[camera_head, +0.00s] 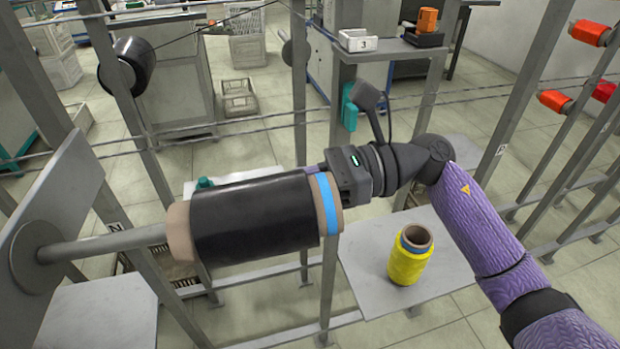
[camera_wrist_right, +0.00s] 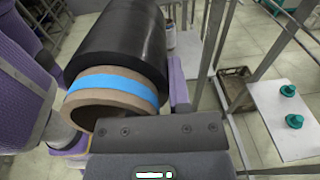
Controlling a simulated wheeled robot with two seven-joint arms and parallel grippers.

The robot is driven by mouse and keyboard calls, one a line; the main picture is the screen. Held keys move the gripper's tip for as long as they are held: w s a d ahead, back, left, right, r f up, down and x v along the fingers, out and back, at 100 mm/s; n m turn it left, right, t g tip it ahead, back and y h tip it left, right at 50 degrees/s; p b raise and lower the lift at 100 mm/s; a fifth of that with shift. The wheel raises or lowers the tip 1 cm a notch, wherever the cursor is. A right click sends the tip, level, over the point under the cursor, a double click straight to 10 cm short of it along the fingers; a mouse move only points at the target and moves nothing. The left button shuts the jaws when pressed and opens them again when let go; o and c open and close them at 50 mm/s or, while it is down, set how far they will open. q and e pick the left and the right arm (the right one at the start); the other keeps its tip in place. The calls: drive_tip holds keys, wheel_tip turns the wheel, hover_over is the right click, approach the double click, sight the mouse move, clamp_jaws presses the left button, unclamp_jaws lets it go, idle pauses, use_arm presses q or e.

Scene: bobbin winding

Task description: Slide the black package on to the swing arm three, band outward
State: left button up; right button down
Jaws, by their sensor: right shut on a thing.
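The black package (camera_head: 255,218) lies nearly level in the head view, a black winding on a tan tube with a blue band (camera_head: 329,204) at its right end. A grey swing arm rod (camera_head: 115,243) comes from a plate on the left and meets the tube's left end. The bore is hidden there, so how deep the rod sits cannot be told. My right gripper (camera_head: 322,180) is shut on the package at its banded end. The right wrist view shows the package (camera_wrist_right: 120,38), band toward the camera, beside a purple finger (camera_wrist_right: 179,85). My left gripper is out of view.
A yellow package (camera_head: 409,257) stands on a grey shelf (camera_head: 365,265) below my right arm. Steel posts (camera_head: 337,130) and rails surround the package. Teal pieces (camera_wrist_right: 294,121) sit on a white panel.

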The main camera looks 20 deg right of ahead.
drive_tip(key=shift+w+a+f, duration=0.1)
drive_tip(key=shift+w+a, duration=0.05)
drive_tip(key=shift+a, duration=1.75)
drive_tip(key=shift+w+a+f, duration=0.15)
drive_tip(key=shift+a, duration=1.35)
drive_tip(key=shift+w+a+f, duration=0.1)
drive_tip(key=shift+a+f, duration=0.05)
drive_tip(key=shift+a, duration=1.35)
drive_tip(key=shift+w+a+f, duration=0.1)
drive_tip(key=shift+a, duration=1.05)
drive_tip(key=shift+w+a+f, duration=0.1)
drive_tip(key=shift+a, duration=1)
drive_tip(key=shift+f, duration=0.2)
drive_tip(key=shift+d+f+b, duration=0.1)
drive_tip(key=shift+f+b, duration=0.2)
drive_tip(key=shift+b, duration=0.05)
